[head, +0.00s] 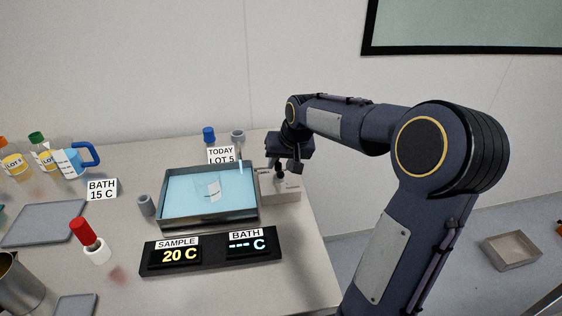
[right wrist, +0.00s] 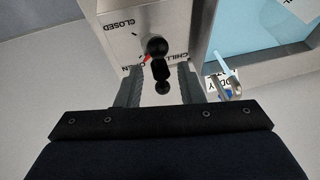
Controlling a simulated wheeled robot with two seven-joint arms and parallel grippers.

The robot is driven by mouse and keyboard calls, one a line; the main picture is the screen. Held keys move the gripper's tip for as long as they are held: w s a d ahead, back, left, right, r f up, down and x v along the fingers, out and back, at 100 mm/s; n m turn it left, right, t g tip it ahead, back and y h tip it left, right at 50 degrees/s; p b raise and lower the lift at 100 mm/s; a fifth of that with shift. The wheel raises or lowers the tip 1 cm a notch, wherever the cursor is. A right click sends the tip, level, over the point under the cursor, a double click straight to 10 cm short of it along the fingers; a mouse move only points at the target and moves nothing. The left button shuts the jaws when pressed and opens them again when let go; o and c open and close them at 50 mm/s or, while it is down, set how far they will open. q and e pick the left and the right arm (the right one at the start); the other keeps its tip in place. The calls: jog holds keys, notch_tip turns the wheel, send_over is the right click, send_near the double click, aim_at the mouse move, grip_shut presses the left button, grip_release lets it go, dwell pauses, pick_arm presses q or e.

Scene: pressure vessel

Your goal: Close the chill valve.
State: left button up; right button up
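The chill valve is a pale box (head: 281,187) at the right side of the water bath; its labelled face (right wrist: 125,30) shows in the right wrist view. A black handle (right wrist: 157,47) with a ball end sticks out of that face. The red mark by its hub points toward the partly hidden OPEN label, away from CLOSED. My right gripper (right wrist: 158,78) is open, with one finger on each side of the handle; I cannot tell whether either finger touches it. In the head view the right gripper (head: 287,167) is at the box. My left gripper is not in view.
The steel bath (head: 208,222) of blue water stands directly left of the box. A display (head: 210,251) in front reads sample 20 C and dashes for the bath. A red-capped vial (head: 90,240), bottles and a blue-handled jug (head: 72,162) stand left. The table's right edge is close.

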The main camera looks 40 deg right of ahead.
jog(key=shift+f, duration=0.15)
grip_shut()
